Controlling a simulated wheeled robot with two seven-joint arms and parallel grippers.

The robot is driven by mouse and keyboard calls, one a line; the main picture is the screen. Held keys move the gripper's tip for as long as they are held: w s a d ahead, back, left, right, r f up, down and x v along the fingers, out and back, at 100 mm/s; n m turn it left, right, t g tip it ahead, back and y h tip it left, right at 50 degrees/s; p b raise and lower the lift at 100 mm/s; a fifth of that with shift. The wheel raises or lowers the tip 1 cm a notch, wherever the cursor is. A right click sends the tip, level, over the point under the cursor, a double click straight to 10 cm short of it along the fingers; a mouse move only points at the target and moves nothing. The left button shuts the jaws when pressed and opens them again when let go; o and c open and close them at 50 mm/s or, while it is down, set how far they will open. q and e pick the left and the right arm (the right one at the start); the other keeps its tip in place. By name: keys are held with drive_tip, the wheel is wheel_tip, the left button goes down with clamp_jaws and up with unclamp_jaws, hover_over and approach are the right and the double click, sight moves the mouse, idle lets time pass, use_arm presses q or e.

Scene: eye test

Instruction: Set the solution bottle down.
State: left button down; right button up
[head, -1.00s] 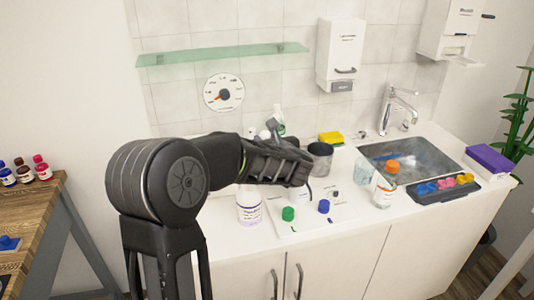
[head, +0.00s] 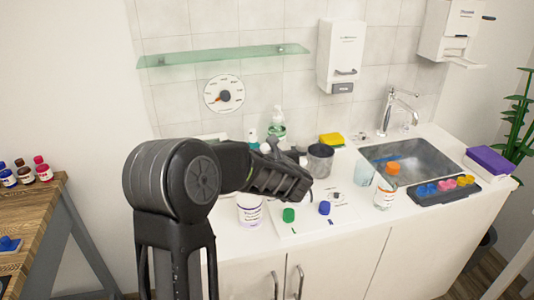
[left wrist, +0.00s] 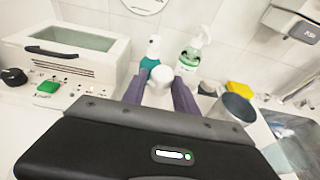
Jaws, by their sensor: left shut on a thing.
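My left gripper (head: 280,151) is over the back part of the white counter (head: 350,236), pointing toward the wall. In the left wrist view its two fingers are closed on the sides of a white-capped bottle (left wrist: 160,75), which I take to be the solution bottle. Only its round top shows there; its body and label are hidden by my gripper. I cannot tell whether its base touches the counter. My right gripper is not in view.
A teal spray bottle (left wrist: 151,50) and a soap pump bottle (left wrist: 191,52) stand just behind. A grey cup (head: 320,161) is to the right.

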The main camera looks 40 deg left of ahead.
use_arm(q)
drive_tip(key=c, duration=0.9)
unclamp_jaws()
drive_tip(key=shift+c, duration=0.2)
drive_tip(key=shift+r+p, duration=0.2)
drive_tip(key=shift+p, duration=0.15)
drive_tip(key=shift+s+d, duration=0.15)
drive_tip(key=shift+d, duration=0.15)
drive_tip(key=b+v, duration=0.2)
drive_tip(key=v, duration=0.9)
drive_tip(key=shift+s+d, duration=0.1)
